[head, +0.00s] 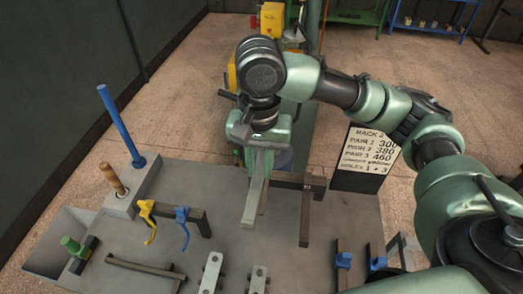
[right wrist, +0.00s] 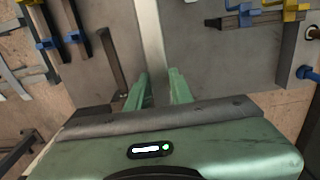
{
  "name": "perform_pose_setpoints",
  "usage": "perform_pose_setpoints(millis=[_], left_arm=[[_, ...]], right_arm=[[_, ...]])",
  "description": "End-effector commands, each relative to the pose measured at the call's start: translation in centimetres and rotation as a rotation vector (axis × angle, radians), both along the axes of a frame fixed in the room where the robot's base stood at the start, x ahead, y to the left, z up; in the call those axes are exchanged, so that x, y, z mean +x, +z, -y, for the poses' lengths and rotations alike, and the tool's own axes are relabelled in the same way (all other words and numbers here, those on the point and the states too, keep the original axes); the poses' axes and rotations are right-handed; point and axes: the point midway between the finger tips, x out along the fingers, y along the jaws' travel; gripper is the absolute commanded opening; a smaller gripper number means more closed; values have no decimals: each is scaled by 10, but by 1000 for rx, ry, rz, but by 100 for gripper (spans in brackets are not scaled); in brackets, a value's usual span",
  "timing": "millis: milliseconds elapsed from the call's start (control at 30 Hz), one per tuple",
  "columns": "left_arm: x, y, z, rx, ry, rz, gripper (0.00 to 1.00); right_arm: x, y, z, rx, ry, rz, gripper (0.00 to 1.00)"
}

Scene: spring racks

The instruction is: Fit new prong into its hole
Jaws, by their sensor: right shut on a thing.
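My right gripper (head: 264,148) points down over the grey bench and is shut on a long light grey bar, seemingly the new prong (head: 254,195). The prong hangs down from the fingers, slightly tilted in the head view. In the right wrist view, the green fingers (right wrist: 158,82) sit on either side of the prong (right wrist: 150,38), which runs up out of the picture. A dark rail with a dark bar (head: 305,218) stands just right of the prong. I cannot make out any hole, nor whether the prong touches anything. My left gripper is out of view.
Metal brackets (head: 211,270) lie in front. A sign (head: 368,155) says "holes 1 + 3".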

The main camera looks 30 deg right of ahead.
Motion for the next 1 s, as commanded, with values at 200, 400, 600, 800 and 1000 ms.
perform_pose_setpoints(millis=[200, 400, 600, 800, 1000], left_arm=[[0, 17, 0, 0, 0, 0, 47], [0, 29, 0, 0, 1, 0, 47], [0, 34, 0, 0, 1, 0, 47], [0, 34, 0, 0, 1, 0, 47], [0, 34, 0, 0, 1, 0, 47]], right_arm=[[-13, 4, -10, 3, 3, 0, 0], [-25, 4, -19, 1, 2, 0, 0], [-32, 2, -24, 1, 1, 2, 0], [-33, 1, -25, 2, 0, 3, 0], [-33, 1, -25, 2, 0, 3, 0]])
